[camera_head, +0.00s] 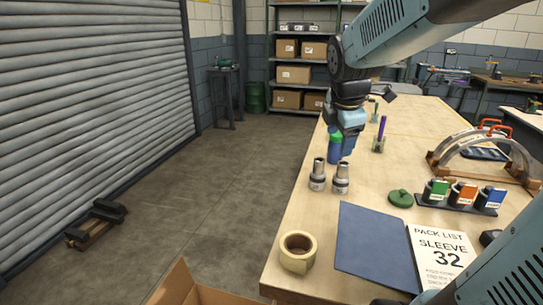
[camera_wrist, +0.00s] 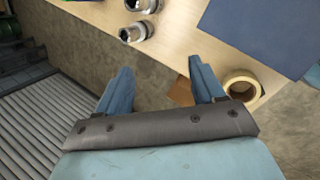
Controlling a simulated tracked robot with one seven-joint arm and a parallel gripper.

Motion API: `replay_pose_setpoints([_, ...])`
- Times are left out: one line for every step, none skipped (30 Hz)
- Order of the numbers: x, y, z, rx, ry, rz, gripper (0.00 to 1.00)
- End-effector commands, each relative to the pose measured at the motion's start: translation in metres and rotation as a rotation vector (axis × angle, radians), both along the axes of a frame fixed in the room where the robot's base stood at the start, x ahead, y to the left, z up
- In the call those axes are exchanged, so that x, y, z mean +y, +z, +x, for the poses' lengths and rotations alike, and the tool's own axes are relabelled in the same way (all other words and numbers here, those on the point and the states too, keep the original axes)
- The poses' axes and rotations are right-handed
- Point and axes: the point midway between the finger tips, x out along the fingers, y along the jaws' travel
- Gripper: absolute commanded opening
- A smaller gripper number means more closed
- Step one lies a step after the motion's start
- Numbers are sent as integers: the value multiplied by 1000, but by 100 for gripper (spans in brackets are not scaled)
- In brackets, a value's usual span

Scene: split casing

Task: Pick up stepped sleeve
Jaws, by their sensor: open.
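Two grey metal stepped sleeves stand upright side by side near the table's left edge, a left one (camera_head: 318,175) and a right one (camera_head: 341,179). Each has a narrower top and a pale marking too small to read. In the wrist view two round metal sleeve ends (camera_wrist: 137,32) (camera_wrist: 143,5) show at the top, beyond the fingertips. My gripper (camera_wrist: 160,68) is open and empty, with table edge and floor between its blue fingers. In the head view my gripper (camera_head: 341,150) hangs just above and behind the sleeves, apart from them.
An open carton (camera_head: 190,290) stands at the front.

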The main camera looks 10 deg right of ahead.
Motion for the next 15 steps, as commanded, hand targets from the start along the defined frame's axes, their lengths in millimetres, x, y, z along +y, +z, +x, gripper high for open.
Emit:
replay_pose_setpoints([-1,-3,9,17,72,-31,68])
replay_pose_setpoints([0,-5,14,25,122,-53,68])
replay_pose_setpoints([-1,-7,21,36,186,-80,68])
replay_pose_setpoints([-1,-8,26,44,235,-101,68])
replay_pose_setpoints([-1,-10,31,53,284,-120,68])
replay_pose_setpoints([-1,-12,37,64,348,-146,68])
replay_pose_setpoints([-1,-14,42,72,398,-165,68])
replay_pose_setpoints([-1,-15,47,80,448,-184,68])
replay_pose_setpoints([-1,-17,53,89,511,-210,68])
replay_pose_setpoints([-1,-20,58,96,562,-228,68])
replay_pose_setpoints([-1,-21,63,102,610,-247,68])
replay_pose_setpoints([-2,-24,69,111,675,-270,68])
replay_pose_setpoints([-2,-25,74,116,723,-287,68])
replay_pose_setpoints([-2,-27,78,122,771,-304,68])
replay_pose_setpoints([-3,-30,84,128,831,-325,68])
